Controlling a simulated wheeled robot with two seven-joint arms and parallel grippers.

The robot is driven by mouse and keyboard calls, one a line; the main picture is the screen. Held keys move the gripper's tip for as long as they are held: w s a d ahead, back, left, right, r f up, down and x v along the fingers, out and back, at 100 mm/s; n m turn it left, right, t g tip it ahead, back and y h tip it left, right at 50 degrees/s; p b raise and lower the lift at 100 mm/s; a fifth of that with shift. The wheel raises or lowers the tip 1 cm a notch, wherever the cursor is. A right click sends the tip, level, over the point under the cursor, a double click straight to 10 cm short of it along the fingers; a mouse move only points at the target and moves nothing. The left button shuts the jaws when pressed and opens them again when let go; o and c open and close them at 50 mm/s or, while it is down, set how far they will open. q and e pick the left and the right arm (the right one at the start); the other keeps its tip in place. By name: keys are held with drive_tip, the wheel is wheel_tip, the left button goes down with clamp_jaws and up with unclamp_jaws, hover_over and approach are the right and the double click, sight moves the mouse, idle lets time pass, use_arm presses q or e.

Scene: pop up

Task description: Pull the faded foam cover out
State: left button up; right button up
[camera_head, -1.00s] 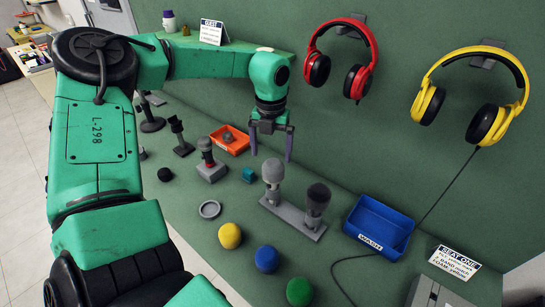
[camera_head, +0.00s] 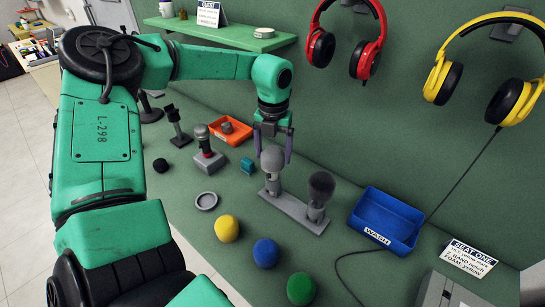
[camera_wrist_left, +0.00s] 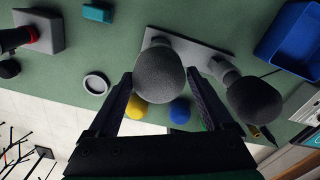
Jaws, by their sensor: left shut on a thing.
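A pale grey foam cover (camera_head: 272,159) sits on the left microphone of a grey two-place stand (camera_head: 296,212). A darker foam cover (camera_head: 321,184) is on the right microphone. My left gripper (camera_head: 272,146) reaches down from above with its fingers on either side of the pale cover's top. In the left wrist view, the pale cover (camera_wrist_left: 158,76) shows between the fingers and the dark cover (camera_wrist_left: 254,100) is to the right. My left gripper is shut on the pale cover, which still stands in line with its microphone. My right gripper is out of view.
Yellow (camera_head: 227,228), blue (camera_head: 266,252) and green (camera_head: 301,288) foam balls lie in front. A blue WASH tray (camera_head: 385,222) is to the right. An orange tray (camera_head: 229,131) and a red-banded microphone (camera_head: 203,138) stand to the left. Red and yellow headphones hang behind.

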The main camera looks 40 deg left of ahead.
sight(274, 150)
use_arm(q)
drive_tip(key=shift+r, duration=0.25)
drive_tip(key=shift+d+r+p, duration=0.1)
drive_tip(key=shift+r+p, duration=2.4)
drive_tip(key=shift+r, duration=1.65)
